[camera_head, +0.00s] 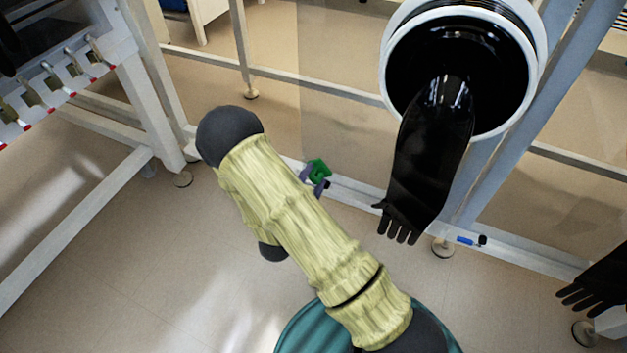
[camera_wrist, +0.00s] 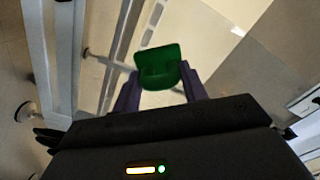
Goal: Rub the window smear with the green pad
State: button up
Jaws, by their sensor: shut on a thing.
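The green pad (camera_head: 319,169) is held in my gripper (camera_head: 318,182), low in front of the clear window panel (camera_head: 340,110). In the wrist view the pad (camera_wrist: 158,67) sits between the two purple fingers of my gripper (camera_wrist: 160,85), which are shut on it. I cannot tell whether the pad touches the panel. I cannot make out the smear in the head view. A small pale mark (camera_wrist: 238,31) shows at the upper right of the wrist view; I cannot tell whether it is the smear.
A white-rimmed glove port (camera_head: 388,62) with a hanging black glove (camera_head: 425,175) is right of my gripper. Another black glove (camera_head: 600,280) hangs at the far right. A blue marker (camera_head: 466,240) lies on the lower rail. A frame with several clips (camera_head: 60,80) stands at left.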

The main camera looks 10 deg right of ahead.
jog(key=shift+x, duration=2.95)
jog(key=shift+x, duration=1)
jog(key=shift+s+d, duration=1.3)
jog(key=shift+d, duration=0.3)
jog(key=shift+s+d, duration=0.5)
jog(key=shift+d, duration=0.35)
jog(key=shift+s+d, duration=0.55)
jog(key=shift+d, duration=0.3)
